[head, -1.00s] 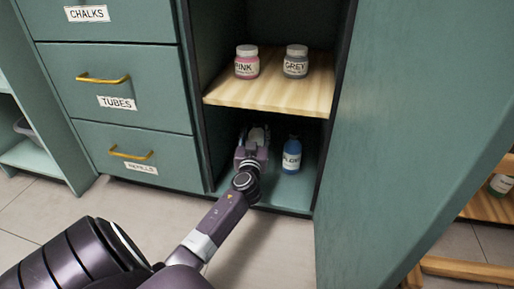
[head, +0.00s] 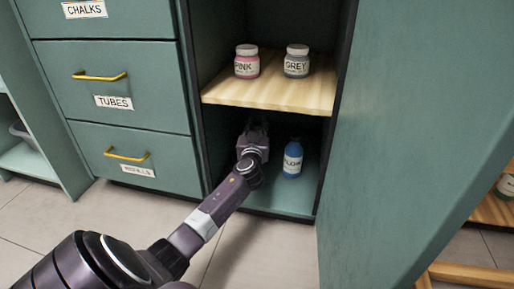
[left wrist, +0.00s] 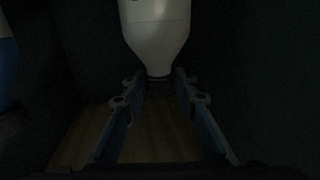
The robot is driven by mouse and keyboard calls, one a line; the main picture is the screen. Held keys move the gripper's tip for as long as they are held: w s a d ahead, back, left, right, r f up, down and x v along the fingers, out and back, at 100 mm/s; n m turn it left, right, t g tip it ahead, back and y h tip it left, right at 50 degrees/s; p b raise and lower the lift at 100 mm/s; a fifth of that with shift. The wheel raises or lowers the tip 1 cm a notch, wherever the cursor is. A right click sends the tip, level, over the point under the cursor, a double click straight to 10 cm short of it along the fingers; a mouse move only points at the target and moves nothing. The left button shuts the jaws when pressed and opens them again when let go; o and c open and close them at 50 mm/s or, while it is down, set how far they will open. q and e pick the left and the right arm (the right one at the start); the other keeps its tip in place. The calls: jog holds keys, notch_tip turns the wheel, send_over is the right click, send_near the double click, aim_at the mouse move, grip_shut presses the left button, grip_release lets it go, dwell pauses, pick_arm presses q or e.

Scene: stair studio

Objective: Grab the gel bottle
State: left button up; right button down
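My left gripper (head: 256,130) reaches into the lower compartment of the open cabinet, left of a blue bottle (head: 292,158). In the dark left wrist view, a pale bottle (left wrist: 157,25) with a dark cap (left wrist: 159,70) appears upside down ahead of the gripper (left wrist: 159,80). The two fingers are apart, with their tips on either side of the cap. Whether they touch it cannot be told. The pale bottle's label is not readable, and in the head view the gripper mostly hides it. Part of the blue bottle (left wrist: 7,72) shows at the left edge. My right gripper is not in view.
A wooden shelf (head: 265,93) above the gripper carries a PINK jar (head: 247,66) and a GREY jar (head: 296,66). The drawer unit (head: 130,110) is on the left, and a green panel (head: 400,130) borders the compartment on the right.

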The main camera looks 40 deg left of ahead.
pick_arm(q)
grip_shut()
jog(key=shift+r, duration=0.1)
